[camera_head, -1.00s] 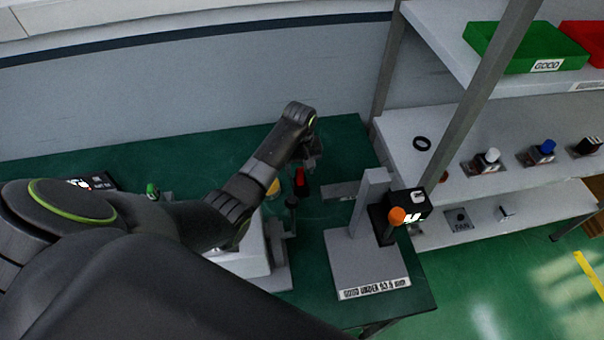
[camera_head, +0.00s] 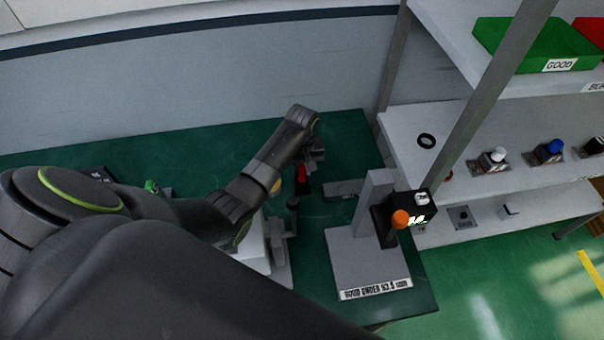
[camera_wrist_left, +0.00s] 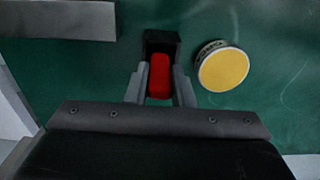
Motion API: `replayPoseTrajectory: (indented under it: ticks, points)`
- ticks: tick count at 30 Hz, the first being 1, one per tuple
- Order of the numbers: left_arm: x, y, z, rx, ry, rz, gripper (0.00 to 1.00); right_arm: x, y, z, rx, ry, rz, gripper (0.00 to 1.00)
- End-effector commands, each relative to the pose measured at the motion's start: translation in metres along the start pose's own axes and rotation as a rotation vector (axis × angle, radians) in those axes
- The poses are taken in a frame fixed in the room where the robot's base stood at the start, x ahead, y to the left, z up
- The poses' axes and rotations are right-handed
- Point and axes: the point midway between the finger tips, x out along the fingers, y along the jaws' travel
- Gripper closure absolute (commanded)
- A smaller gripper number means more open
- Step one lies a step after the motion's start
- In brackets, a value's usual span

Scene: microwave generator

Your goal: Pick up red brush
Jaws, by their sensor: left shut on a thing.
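The red brush (camera_wrist_left: 159,77) is between the fingers of my left gripper (camera_wrist_left: 160,88) in the left wrist view, with a black block-like part (camera_wrist_left: 160,42) at its far end. My left gripper is shut on the brush. In the head view the red brush (camera_head: 302,174) shows as a small red piece below the left gripper (camera_head: 312,157), over the green table (camera_head: 345,135). Part of it is hidden by the arm. Whether the brush touches the table I cannot tell. My right gripper is not in view.
A round yellow-topped object (camera_wrist_left: 222,68) lies right beside the gripper. A grey stand with a black box and orange knob (camera_head: 400,218) stands to the right. Shelves (camera_head: 440,140) with parts and a green bin (camera_head: 530,45) are farther right. The table's back right is clear.

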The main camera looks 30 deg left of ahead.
Motion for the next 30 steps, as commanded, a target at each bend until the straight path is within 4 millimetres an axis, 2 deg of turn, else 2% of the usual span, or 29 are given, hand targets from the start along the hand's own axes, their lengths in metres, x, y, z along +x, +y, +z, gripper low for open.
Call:
replayPoseTrajectory:
  ticks: [4, 8, 18, 21, 30]
  points:
    - [-0.004, -0.001, 0.001, 0.000, -0.003, -0.001, 1.00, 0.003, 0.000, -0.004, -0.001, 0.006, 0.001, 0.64]
    - [-0.019, 0.000, 0.000, 0.001, 0.000, 0.001, 1.00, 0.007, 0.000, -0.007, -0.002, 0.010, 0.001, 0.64]
    - [-0.081, 0.000, 0.000, 0.001, 0.001, 0.000, 1.00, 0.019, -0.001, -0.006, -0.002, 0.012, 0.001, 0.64]
    - [-0.093, 0.000, 0.000, 0.000, -0.001, 0.000, 1.00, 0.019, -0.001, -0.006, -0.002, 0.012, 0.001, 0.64]
    - [-0.100, 0.000, 0.001, 0.000, -0.004, -0.001, 1.00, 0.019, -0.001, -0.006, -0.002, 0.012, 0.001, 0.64]
